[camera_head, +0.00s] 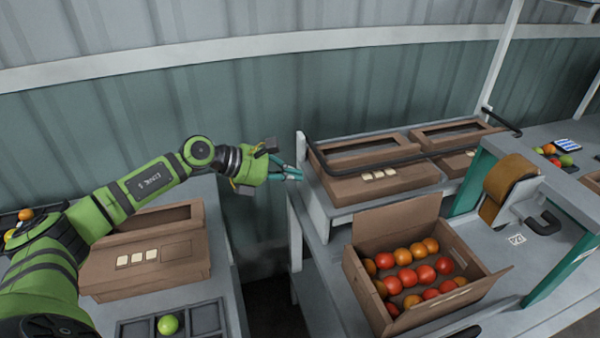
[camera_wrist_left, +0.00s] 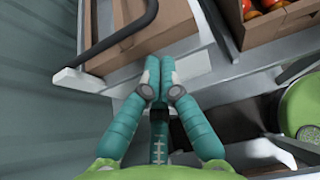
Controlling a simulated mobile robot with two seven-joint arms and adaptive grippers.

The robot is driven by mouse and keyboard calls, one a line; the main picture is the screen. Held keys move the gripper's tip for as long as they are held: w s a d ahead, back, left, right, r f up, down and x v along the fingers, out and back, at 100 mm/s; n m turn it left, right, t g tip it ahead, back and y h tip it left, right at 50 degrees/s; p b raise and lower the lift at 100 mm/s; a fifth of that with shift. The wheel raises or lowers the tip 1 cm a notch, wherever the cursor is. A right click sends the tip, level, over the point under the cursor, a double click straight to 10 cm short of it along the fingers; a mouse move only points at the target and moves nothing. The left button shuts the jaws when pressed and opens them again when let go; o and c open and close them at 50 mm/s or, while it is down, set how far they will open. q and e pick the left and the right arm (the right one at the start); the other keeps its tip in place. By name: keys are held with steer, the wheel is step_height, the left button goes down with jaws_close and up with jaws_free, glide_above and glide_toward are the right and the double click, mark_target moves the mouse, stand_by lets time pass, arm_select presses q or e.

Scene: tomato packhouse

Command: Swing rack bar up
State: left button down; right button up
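The rack bar (camera_head: 385,163) is a thin black bent bar. It lies low across the front of the cartons on the upper rack shelf, with its left arm running back to a white post (camera_head: 300,146). In the left wrist view the bar (camera_wrist_left: 118,35) shows its bent corner, ahead and left of the fingertips. My left gripper (camera_head: 298,174) is at the rack's left front corner, just left of the bar and apart from it. Its teal fingers (camera_wrist_left: 158,72) are together with nothing visible between them. My right gripper does not show.
Below stands an open carton of tomatoes (camera_head: 372,298), beside a tape dispenser (camera_head: 508,180). Another carton (camera_head: 150,275) and a divided tray (camera_head: 205,318) are on the left table. A gap separates the tables.

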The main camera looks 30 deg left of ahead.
mark_target(334, 183)
arm_select(q)
steer(key=p+x, duration=0.2)
steer(key=x, duration=0.5)
steer(key=shift+w+d, duration=0.1)
steer(key=shift+d, duration=0.05)
steer(key=shift+w+d+f+p, duration=0.25)
steer(key=shift+w+f+p, duration=0.05)
steer(key=shift+w, duration=0.05)
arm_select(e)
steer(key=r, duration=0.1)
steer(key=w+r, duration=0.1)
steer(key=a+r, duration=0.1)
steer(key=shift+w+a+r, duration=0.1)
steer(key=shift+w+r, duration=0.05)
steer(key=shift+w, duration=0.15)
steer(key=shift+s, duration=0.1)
